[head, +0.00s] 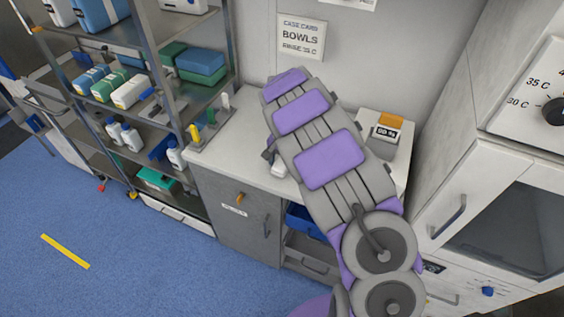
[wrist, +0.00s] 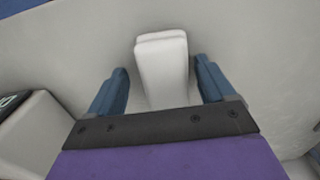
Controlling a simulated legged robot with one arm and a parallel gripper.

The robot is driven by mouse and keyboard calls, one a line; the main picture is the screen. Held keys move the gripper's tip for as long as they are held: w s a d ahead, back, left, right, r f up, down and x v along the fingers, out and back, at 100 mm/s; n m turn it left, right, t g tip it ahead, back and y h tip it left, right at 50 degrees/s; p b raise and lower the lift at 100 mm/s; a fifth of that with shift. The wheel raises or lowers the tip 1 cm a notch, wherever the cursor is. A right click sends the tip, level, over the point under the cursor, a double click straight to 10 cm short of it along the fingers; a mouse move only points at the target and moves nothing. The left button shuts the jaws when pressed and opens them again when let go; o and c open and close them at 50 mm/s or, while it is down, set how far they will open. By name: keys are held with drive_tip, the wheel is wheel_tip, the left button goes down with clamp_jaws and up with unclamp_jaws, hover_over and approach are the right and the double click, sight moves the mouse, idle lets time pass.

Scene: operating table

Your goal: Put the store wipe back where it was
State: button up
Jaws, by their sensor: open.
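A plain white block (wrist: 162,70), which may be the store wipe, stands on a pale grey surface in the wrist view. My gripper (wrist: 161,68) is open, with one blue finger on each side of the block and a visible gap on both sides. The block's near end is partly hidden by my gripper's dark front plate. In the head view, my arm covers much of the counter (head: 232,135), and a small white item shows at the arm's left edge. I cannot tell whether it is the same block.
A metal shelf rack (head: 150,45) with boxes and bottles stands at left. A scale-like box (head: 385,132) with an orange top sits at the counter's right end. Coloured upright pieces (head: 211,117) stand at its left end. A tall cabinet (head: 470,190) closes off the right.

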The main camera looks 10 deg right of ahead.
sight(282, 162)
drive_tip(key=shift+d, duration=1.25)
drive_tip(key=a+r, duration=0.1)
drive_tip(key=r, duration=0.1)
drive_tip(key=a+r+p, duration=0.1)
drive_tip(key=r, duration=0.1)
drive_tip(key=a+r, duration=0.1)
drive_tip(key=r, duration=0.1)
drive_tip(key=shift+w+a+r+p, duration=0.15)
drive_tip(key=shift+r+p, duration=0.1)
drive_tip(key=shift+p, duration=0.15)
drive_tip(key=d+r+p, duration=0.1)
drive_tip(key=d+r, duration=0.2)
drive_tip(key=r, duration=0.2)
drive_tip(key=s+d+r+n, duration=0.1)
drive_tip(key=s+r, duration=0.4)
drive_tip(key=s, duration=0.4)
drive_tip(key=s+d+r, duration=0.2)
drive_tip(key=s+r, duration=0.3)
drive_tip(key=s, duration=0.3)
drive_tip(key=s+a+n+g, duration=0.1)
drive_tip(key=s+a+n, duration=0.1)
drive_tip(key=s, duration=1)
drive_tip(key=s+a+n, duration=0.2)
drive_tip(key=s+n, duration=0.2)
drive_tip(key=s, duration=0.9)
drive_tip(key=shift+a+g, duration=0.35)
drive_tip(key=shift+g, duration=0.05)
